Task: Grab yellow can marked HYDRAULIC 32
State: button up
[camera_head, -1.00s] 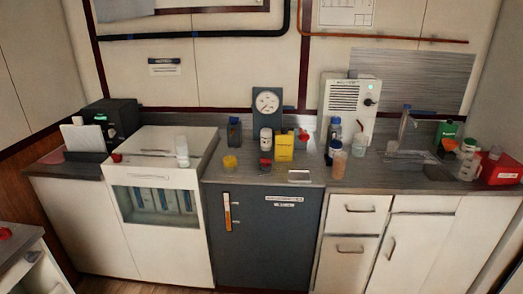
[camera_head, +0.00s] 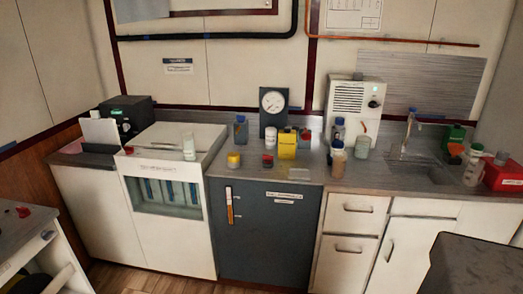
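A yellow can (camera_head: 287,148) stands upright on the back counter, in front of the round dial gauge. It has a dark cap and a pale label; the lettering is too small to read. My gripper is not in view.
The counter (camera_head: 320,175) also holds a yellow-lidded jar (camera_head: 233,160), a red-topped jar (camera_head: 268,161), several bottles and a red bin (camera_head: 503,176). A dark grey boxy shape (camera_head: 480,270) fills the lower right corner. A side table (camera_head: 30,235) stands lower left.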

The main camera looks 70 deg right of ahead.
aim_at(287, 137)
jog(key=u, duration=0.9)
jog(key=k, duration=1.25)
jog(key=z, duration=1.1)
